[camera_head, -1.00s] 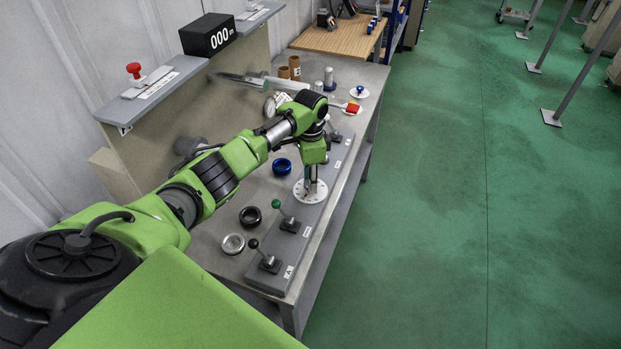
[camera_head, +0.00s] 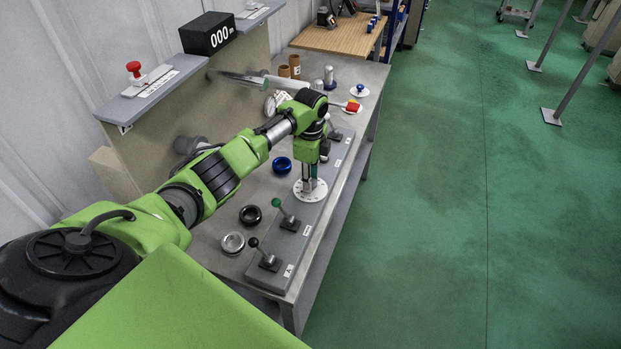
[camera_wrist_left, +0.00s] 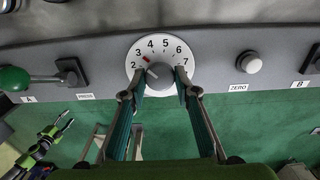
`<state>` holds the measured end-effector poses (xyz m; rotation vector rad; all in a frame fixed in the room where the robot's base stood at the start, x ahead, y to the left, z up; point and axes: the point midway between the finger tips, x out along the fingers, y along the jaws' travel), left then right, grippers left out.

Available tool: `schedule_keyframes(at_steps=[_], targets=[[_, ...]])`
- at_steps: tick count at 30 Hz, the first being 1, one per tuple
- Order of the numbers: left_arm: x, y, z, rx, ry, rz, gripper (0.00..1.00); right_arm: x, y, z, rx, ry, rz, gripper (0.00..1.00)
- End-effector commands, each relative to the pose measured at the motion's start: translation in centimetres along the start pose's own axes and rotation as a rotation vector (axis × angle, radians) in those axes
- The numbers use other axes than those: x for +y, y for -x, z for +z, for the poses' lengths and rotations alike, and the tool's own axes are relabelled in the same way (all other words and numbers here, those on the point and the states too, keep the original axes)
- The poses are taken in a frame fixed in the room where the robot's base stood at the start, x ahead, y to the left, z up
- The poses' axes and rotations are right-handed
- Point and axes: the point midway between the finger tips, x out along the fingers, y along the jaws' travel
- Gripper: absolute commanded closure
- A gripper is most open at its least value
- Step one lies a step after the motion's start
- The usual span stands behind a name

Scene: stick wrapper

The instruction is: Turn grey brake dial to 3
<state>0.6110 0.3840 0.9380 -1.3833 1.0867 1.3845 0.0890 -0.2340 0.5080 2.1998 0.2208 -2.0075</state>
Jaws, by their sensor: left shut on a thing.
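The brake dial is a white disc (camera_head: 311,197) with a grey knob, set on the grey control strip of the bench. In the left wrist view the disc (camera_wrist_left: 135,62) shows the numbers 2 to 7 around the grey knob (camera_wrist_left: 160,78). My left gripper (camera_head: 309,184) points down onto the dial from above. In the left wrist view its fingers (camera_wrist_left: 161,84) are closed on both sides of the knob.
A green-knobbed lever (camera_head: 289,220) and a black-knobbed lever (camera_head: 268,259) stand on the strip nearer me. In the left wrist view a white button (camera_wrist_left: 249,62) is right of the dial. Black and blue rings (camera_head: 282,166) lie on the bench.

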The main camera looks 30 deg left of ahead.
Motion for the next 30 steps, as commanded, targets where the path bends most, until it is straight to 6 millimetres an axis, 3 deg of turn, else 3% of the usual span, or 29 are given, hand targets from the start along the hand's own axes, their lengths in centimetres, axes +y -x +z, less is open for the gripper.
schedule_keyframes(at_steps=[11, 12, 14, 25, 30], targets=[[-0.1, 0.1, 0.0, 0.001, -0.005, -0.004, 0.93, 0.2, 0.0, 0.0, 0.0, 0.001, 0.002, 0.54], [-0.1, 0.1, 0.0, 0.001, -0.004, -0.004, 0.69, 0.2, 0.0, 0.0, 0.0, 0.001, 0.002, 0.54], [-0.1, 0.1, 0.0, 0.001, -0.004, -0.004, 0.55, 0.2, 0.0, 0.0, 0.0, 0.001, 0.002, 0.54], [-0.1, 0.3, 0.0, 0.0, -0.004, -0.002, 0.55, 0.3, 0.0, -0.1, 0.001, 0.002, 0.003, 0.54], [-0.2, 2.5, 0.0, 0.002, -0.006, -0.006, 0.55, 0.2, 0.0, -0.1, 0.001, 0.002, 0.002, 0.54]])
